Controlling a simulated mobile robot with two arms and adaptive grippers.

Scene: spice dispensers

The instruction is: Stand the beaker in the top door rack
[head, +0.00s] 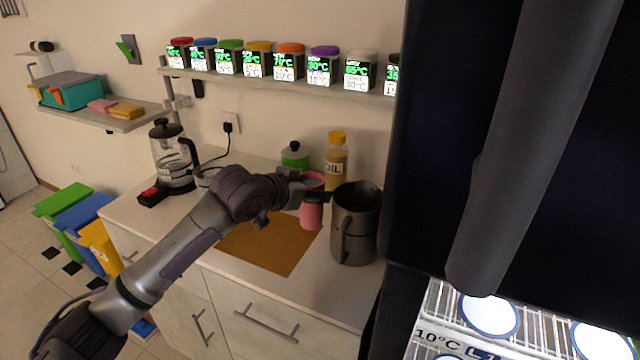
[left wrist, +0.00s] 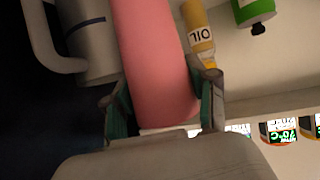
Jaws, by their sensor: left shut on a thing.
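A pink beaker (head: 312,213) is held above the counter by my left gripper (head: 308,194), whose fingers close on its sides. In the left wrist view the pink beaker (left wrist: 150,55) lies between the two fingers of the left gripper (left wrist: 165,110). In the head view it looks upright, just left of a dark grey jug (head: 355,225). A large dark panel (head: 440,130) fills the right side. I cannot make out the top door rack in either view. My right gripper is not in view.
An oil bottle (head: 337,155) and a green container (head: 295,156) stand behind the beaker. An orange-brown mat (head: 265,243) and a coffee press (head: 172,160) are to the left. A shelf of labelled jars (head: 290,79) runs above. A lit wire rack (head: 440,300) with round white-and-blue tops is lower right.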

